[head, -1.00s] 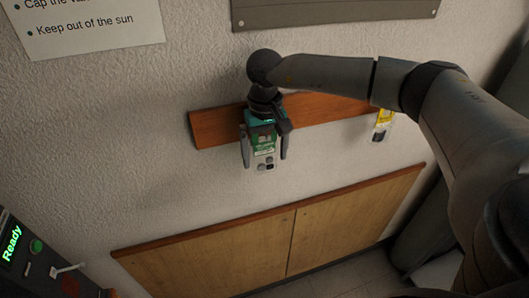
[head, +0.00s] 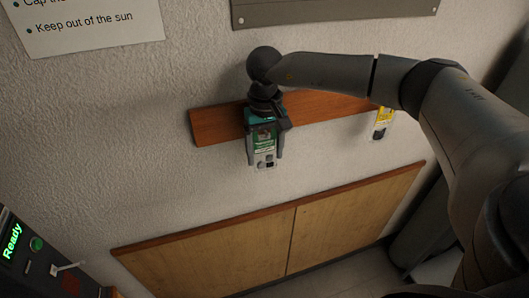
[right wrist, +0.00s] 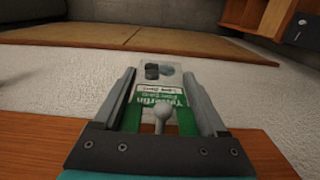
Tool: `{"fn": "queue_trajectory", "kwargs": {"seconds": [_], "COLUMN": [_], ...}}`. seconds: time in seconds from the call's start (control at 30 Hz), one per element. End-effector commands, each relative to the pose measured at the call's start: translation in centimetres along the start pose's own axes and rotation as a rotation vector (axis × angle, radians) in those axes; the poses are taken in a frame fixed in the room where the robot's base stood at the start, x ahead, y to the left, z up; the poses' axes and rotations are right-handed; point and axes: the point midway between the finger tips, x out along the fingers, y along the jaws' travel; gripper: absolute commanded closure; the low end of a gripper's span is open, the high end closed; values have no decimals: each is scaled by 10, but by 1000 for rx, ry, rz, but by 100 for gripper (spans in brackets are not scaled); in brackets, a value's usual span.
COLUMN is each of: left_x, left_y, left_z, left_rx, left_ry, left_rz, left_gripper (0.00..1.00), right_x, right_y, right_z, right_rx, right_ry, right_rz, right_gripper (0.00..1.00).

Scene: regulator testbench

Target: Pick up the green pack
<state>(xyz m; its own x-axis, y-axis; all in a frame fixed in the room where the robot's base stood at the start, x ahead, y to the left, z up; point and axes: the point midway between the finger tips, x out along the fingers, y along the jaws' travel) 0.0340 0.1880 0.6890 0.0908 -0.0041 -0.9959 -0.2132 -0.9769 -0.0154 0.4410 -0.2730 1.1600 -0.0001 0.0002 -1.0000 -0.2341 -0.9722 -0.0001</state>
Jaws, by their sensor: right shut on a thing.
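The green pack (head: 265,140) is a flat hanging pack with a green and white label and a clear lower part holding dark and grey pieces. It hangs at the wooden rail on the wall. My right gripper (head: 265,158) points down over it and is shut on its two sides. In the right wrist view the pack (right wrist: 155,99) lies between the fingers, with a pale round-ended peg (right wrist: 161,116) in front of its label. My left gripper is not in view.
A yellow-topped pack (head: 382,122) hangs farther right on the wooden rail (head: 215,126). Below is a wooden cabinet (head: 345,225). A device reading "Ready" (head: 12,242) stands at lower left. A paper sign (head: 90,25) and a grey board (head: 330,10) are above.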

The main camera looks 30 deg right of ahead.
Motion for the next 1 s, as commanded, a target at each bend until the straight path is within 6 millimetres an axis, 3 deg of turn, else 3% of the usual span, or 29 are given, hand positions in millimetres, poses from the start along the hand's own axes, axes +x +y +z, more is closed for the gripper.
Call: {"fn": "queue_trajectory", "kwargs": {"seconds": [0.23,0.4,0.77,1.0], "left_x": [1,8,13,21], "left_y": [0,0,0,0], "left_z": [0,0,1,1], "left_rx": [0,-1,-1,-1], "left_ry": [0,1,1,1], "left_rz": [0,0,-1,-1], "left_gripper": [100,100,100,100], "right_x": [-3,-16,-14,-13], "right_y": [0,0,0,0], "right_z": [-1,-1,37,72], "right_rx": [0,0,-2,-3], "right_ry": [2,4,0,0], "right_rz": [-1,-2,0,-1], "right_gripper": [82,82,82,82]}}
